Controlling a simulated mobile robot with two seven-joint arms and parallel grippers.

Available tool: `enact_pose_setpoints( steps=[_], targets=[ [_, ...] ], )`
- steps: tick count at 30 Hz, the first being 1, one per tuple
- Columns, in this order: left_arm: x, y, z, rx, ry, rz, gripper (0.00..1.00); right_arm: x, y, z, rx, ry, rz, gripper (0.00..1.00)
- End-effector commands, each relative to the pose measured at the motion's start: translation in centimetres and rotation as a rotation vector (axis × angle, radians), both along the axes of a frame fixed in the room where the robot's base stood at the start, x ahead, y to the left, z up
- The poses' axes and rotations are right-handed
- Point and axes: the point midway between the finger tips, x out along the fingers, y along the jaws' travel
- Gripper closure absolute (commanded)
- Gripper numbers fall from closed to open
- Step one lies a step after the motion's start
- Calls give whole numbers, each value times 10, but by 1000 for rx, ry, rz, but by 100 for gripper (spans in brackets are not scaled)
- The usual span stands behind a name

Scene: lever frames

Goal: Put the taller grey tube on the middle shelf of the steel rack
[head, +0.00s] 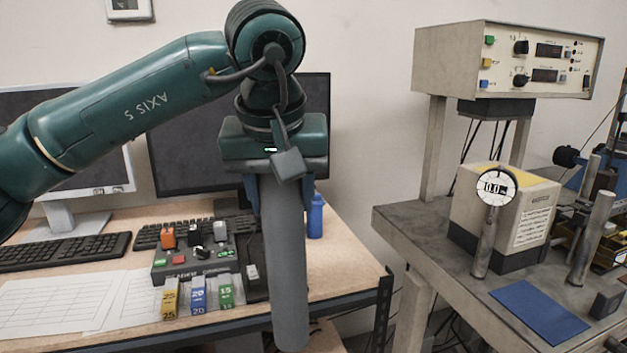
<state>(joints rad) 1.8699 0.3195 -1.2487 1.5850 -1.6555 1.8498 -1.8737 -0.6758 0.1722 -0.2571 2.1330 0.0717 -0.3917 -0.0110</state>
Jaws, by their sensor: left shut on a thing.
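My left gripper (280,193) is shut on a long grey tube (285,265) near its top end. The tube hangs almost upright, tilted slightly, in front of the right part of the wooden desk. Its lower end is near the bottom edge of the head view, in front of the desk's front edge. The top of the tube is hidden by the gripper body. No second tube is clearly in view to compare its height with. I cannot make out the steel rack or its middle shelf here. My right gripper is not in view.
The desk (345,270) holds a control box (195,262), keyboards, papers, monitors and a blue bottle (315,217). A grey bench (420,215) at right carries a dial gauge (495,187), a box, a blue mat (540,312) and an upright metal post (590,240). A gap separates desk and bench.

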Motion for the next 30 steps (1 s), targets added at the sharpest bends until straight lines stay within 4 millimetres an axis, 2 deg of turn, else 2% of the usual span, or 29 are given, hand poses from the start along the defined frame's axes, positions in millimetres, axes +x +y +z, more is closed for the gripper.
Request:
enact_pose_setpoints(
  steps=[5, 11, 16, 21, 24, 30],
  targets=[
    [10, 27, -34, -10, 0, 13, 100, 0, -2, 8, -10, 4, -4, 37],
    [10, 66, -93, -12, -1, 26, 100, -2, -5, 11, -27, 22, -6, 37],
    [-8, 101, -145, -5, -3, 24, 100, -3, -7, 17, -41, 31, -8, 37],
    [-39, 130, -186, 8, -4, 11, 100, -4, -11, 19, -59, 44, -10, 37],
    [-57, 141, -202, 14, -3, 0, 100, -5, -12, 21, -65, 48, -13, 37],
    [-80, 152, -217, 21, -5, -18, 100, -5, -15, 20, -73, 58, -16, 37]
  ],
)
